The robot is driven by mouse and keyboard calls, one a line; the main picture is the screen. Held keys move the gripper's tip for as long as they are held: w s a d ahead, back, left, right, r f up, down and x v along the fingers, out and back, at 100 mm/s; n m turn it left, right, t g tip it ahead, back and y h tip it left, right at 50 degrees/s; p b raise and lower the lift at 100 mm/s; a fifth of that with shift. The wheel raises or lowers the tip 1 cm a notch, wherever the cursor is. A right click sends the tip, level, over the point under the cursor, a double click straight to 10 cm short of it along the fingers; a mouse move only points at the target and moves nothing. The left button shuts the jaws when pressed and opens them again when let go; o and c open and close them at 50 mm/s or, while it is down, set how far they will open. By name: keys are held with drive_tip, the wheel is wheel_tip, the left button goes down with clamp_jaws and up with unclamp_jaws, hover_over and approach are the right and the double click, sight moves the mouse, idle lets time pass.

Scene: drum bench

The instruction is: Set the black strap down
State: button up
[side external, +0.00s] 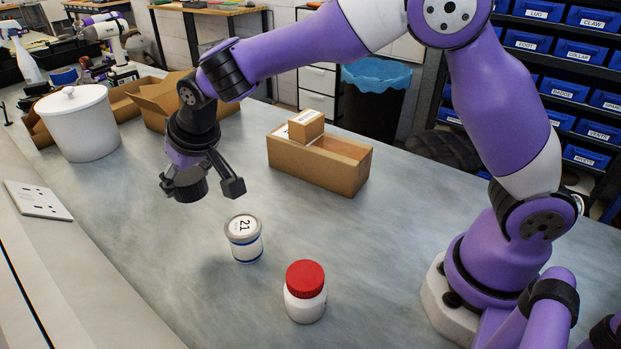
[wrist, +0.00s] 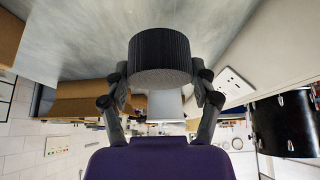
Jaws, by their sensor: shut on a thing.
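The black strap (wrist: 160,55) shows in the wrist view as a dark, ribbed roll between my two fingers. My gripper (wrist: 161,82) is shut on it. In the side external view my gripper (side external: 203,184) is above the bench at left of centre. The black strap (side external: 190,191) hangs there as a short dark cylinder, clear of the bench top. Part of the strap is hidden by the fingers.
On the grey bench (side external: 190,275) stand a white tub marked 21 (side external: 245,242), a red-capped white jar (side external: 305,296), a cardboard box (side external: 310,168) with a smaller box (side external: 306,126) on it, and a lidded white pot (side external: 78,125). The bench left of the tub is clear.

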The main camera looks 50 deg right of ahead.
drive_tip(key=shift+s+a+r, duration=0.35)
drive_tip(key=s+d+m+g+h, duration=0.2)
drive_tip(key=s+d+m+h, duration=0.3)
drive_tip(key=d+m, duration=0.7)
drive_tip(key=m+g, duration=0.5)
drive_tip(key=m, duration=0.3)
hover_over(413, 177)
drive_tip(key=a, duration=0.2)
drive_tip(key=shift+h, duration=0.4)
drive_tip(key=f, duration=0.6)
drive_tip(key=shift+w+a, duration=0.1)
drive_tip(key=shift+w, duration=0.2)
drive_tip(key=shift+f, duration=2.1)
drive_tip(key=shift+f, duration=0.15)
drive_tip(key=o, duration=1.1)
drive_tip(key=shift+o, duration=0.2)
